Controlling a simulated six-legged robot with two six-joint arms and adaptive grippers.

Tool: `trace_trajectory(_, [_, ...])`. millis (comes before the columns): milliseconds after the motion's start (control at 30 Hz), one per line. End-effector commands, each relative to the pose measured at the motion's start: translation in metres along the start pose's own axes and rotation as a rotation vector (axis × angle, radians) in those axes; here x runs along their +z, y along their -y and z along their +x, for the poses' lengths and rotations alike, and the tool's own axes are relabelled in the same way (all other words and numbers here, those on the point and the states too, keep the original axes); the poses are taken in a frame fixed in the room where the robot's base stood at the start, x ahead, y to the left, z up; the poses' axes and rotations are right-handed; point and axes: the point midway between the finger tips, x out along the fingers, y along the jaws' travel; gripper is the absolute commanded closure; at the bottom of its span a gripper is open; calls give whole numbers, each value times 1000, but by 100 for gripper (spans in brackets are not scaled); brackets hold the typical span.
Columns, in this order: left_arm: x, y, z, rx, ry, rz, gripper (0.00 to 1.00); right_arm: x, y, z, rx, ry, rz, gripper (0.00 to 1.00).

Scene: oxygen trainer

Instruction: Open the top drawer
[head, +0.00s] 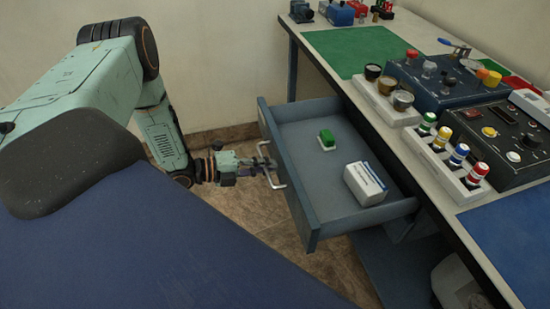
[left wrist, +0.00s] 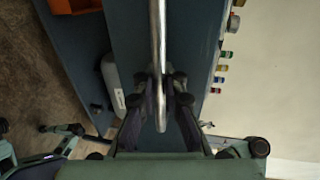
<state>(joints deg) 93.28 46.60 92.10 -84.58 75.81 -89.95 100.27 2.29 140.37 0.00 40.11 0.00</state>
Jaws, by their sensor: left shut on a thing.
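The top drawer (head: 318,221) is pulled well out from under the workbench in the head view. Its front panel faces left and carries a silver bar handle (head: 272,179). A green block and a white box lie inside it. My left gripper (head: 266,164) is at the handle, shut on it. In the left wrist view the two dark fingers (left wrist: 160,100) stand on either side of the silver handle bar (left wrist: 158,40).
The workbench (head: 343,81) holds a green mat (head: 350,50), dark control panels (head: 440,80) and racks of coloured bottles (head: 462,165). A white bin (head: 462,284) stands below at right. The tiled floor left of the drawer is clear.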

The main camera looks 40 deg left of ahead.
Motion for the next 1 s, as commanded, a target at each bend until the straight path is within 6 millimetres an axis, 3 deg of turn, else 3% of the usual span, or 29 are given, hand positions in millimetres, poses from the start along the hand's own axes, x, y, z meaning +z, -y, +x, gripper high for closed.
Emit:
trace_trajectory(333, [1, 2, 0, -7, 2, 2, 100, 0, 0, 0, 0, 0, 0, 60])
trace_trajectory(367, [1, 2, 0, -7, 2, 2, 92, 0, 0, 0, 0, 0, 0, 60])
trace_trajectory(500, [1, 2, 0, -6, 2, 2, 81, 0, 0, 0, 0, 0, 0, 60])
trace_trajectory(833, [1, 1, -2, -3, 2, 0, 81, 0, 0, 0, 0, 0, 0, 60])
trace_trajectory(1000, [2, 1, -18, -4, 6, -1, 81, 0, 0, 0, 0, 0, 0, 60])
